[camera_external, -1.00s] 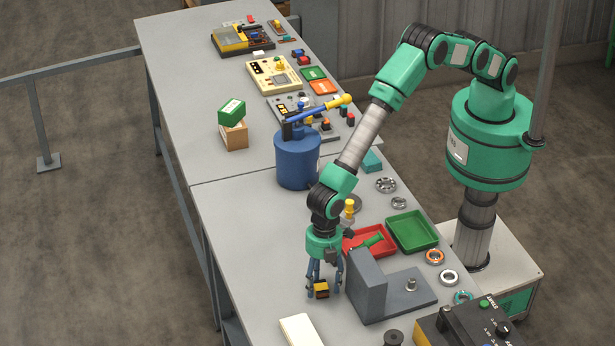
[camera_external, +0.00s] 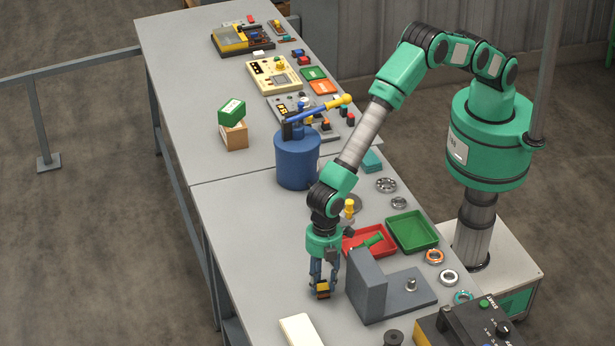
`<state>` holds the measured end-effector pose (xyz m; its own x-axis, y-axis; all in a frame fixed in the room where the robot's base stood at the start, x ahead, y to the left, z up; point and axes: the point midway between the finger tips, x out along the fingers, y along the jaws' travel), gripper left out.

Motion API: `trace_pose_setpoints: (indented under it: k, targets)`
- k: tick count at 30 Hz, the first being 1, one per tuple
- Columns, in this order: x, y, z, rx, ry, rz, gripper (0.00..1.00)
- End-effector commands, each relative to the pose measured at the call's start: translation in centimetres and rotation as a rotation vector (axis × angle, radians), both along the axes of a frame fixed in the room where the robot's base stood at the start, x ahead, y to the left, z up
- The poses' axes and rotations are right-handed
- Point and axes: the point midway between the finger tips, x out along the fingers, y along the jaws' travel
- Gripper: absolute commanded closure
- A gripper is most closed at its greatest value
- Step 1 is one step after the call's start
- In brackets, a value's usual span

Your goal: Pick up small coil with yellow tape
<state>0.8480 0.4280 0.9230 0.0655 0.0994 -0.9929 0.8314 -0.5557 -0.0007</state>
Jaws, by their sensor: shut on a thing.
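The small coil with yellow tape (camera_external: 323,291) is a dark and copper-coloured block with a yellow band. It is at the front left part of the near table, left of the grey stand. My gripper (camera_external: 322,285) points down over it, with its blue-grey fingers shut on the coil. The fingers hide part of the coil's sides. I cannot tell whether the coil still touches the table.
The grey stand (camera_external: 367,287) rises close to the right of my gripper. A red tray (camera_external: 361,250) with a green-handled tool and a green tray (camera_external: 412,231) lie behind it. A white block (camera_external: 301,331) lies in front. The table to the left is clear.

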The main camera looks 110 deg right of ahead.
Motion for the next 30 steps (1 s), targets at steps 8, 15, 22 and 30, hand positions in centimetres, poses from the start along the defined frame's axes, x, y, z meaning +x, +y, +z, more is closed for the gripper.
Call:
trace_pose_setpoints:
  k: [8, 15, 22, 30]
  targets:
    - [0.1, 0.1, 3.5, 0.001, -0.003, 0.0, 0.95]
    - [0.1, 0.1, 7.2, 0.001, -0.003, 0.0, 0.95]
    - [0.1, 0.0, 9.2, 0.001, -0.002, 0.0, 0.96]
    - [0.1, 0.0, 9.5, 0.001, -0.002, 0.0, 0.96]
